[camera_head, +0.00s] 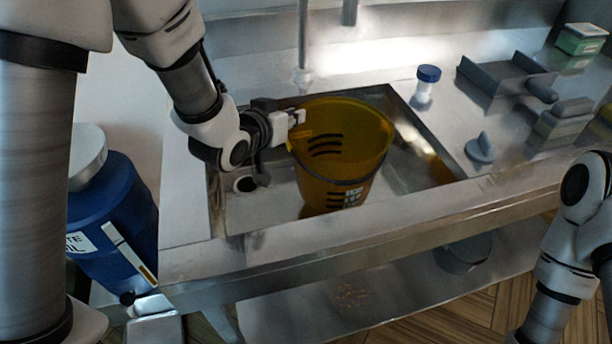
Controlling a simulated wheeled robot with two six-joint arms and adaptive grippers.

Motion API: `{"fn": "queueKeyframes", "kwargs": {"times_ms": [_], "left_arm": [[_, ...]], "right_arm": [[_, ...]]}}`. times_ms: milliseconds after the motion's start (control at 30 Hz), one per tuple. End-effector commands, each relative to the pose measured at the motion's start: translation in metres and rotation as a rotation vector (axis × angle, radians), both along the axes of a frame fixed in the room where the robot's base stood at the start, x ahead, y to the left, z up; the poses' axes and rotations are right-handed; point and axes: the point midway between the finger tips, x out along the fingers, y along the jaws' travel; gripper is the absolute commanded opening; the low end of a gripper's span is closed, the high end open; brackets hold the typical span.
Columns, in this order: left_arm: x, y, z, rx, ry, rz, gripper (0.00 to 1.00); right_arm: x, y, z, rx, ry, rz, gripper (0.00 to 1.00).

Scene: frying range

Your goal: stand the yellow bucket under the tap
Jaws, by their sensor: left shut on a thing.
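The yellow bucket (345,150) is upright, in or just above the sink basin (425,150); I cannot tell whether its base touches the basin floor. My left gripper (293,125) is shut on the bucket's rim at its left side. A vertical metal pipe (303,40), perhaps the tap, stands behind the bucket at the back of the sink; its upper end is out of view. My right arm shows at the right edge, but its gripper is out of view.
A blue drum (110,215) with a grey lid stands at left. A blue-capped shaker (425,88), a dark grey tray (500,80), a grey cone-shaped piece (480,150) and a green-and-white box (580,42) stand on the counter right of the sink. A dark pot (465,253) sits on the lower shelf.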

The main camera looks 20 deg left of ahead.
Motion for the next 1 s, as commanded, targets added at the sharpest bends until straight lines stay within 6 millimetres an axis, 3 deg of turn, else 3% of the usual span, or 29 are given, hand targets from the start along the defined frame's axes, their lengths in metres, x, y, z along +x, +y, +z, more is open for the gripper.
{"fn": "queueKeyframes", "kwargs": {"times_ms": [33,367,700,733,767,800,1000], "left_arm": [[0.0,0.0,-0.014,-0.001,0.004,0.0,0.0],[0.0,0.0,-0.064,-0.001,0.001,0.002,0.0],[0.0,0.0,-0.069,0.0,-0.002,0.0,0.0],[0.0,0.0,-0.068,0.0,-0.002,0.001,0.21],[0.0,0.0,-0.067,0.0,-0.002,0.001,0.32],[0.0,0.0,-0.067,0.0,-0.002,0.001,0.35],[0.0,0.0,-0.067,0.0,-0.002,0.001,0.35]], "right_arm": [[0.0,0.0,-0.003,0.0,0.0,0.0,0.4],[0.0,0.0,-0.01,0.0,0.0,0.0,0.4],[0.0,0.0,-0.012,0.0,0.0,0.0,0.4],[0.0,0.0,-0.011,0.0,0.0,0.0,0.4],[0.0,0.0,-0.011,0.0,0.0,0.0,0.4],[0.0,0.0,-0.011,0.0,0.0,0.0,0.4],[0.0,0.0,-0.011,0.0,0.0,0.0,0.4]]}}
